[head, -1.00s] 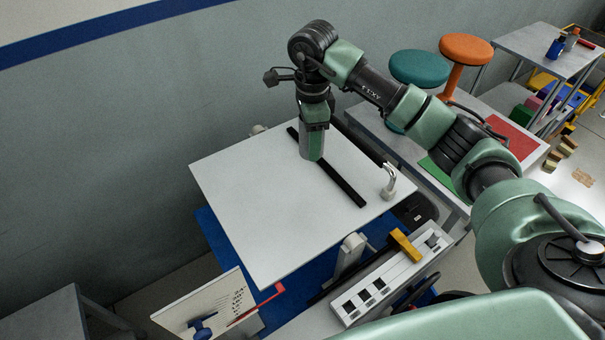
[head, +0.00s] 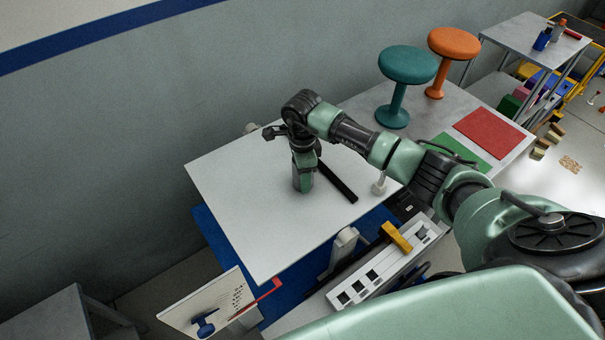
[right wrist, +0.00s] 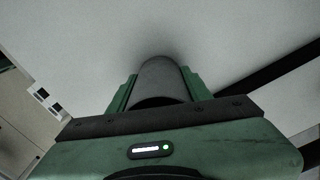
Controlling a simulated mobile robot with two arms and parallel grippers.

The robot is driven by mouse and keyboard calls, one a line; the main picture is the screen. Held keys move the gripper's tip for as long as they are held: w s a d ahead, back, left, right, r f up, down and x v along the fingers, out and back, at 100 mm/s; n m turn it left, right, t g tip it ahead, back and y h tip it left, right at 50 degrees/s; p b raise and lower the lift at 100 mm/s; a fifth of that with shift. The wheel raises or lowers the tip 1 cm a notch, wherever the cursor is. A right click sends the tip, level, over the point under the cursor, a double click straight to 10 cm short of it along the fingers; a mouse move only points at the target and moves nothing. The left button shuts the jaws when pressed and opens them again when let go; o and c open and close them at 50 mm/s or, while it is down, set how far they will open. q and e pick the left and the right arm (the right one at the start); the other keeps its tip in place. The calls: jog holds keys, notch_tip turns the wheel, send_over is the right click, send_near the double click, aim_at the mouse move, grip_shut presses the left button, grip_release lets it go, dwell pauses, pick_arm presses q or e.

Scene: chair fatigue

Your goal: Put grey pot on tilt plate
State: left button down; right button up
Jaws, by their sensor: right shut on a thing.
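My right gripper (head: 303,184) is shut on the grey pot, a small plain cylinder. The pot (right wrist: 161,80) shows between the two green fingers in the right wrist view; in the head view the fingers mostly cover it. The tilt plate (head: 240,220) is a large white board with a black bar (head: 338,180) across it. The gripper and pot are over the plate, on the near left side of the bar. I cannot tell whether the pot's base touches the plate. My left gripper is not in view.
A light hook-like fitting (head: 379,186) stands at the plate's right edge, partly behind my arm. A white control panel with a yellow handle (head: 396,237) is below the plate. A teal stool (head: 407,66) and an orange stool (head: 453,43) stand behind. The plate's near part is clear.

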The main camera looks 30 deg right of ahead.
jog(key=shift+f, duration=0.1)
jog(key=o, duration=1.4)
jog(key=shift+r, duration=0.3)
jog(key=shift+r+b, duration=2)
jog(key=shift+r, duration=3.9)
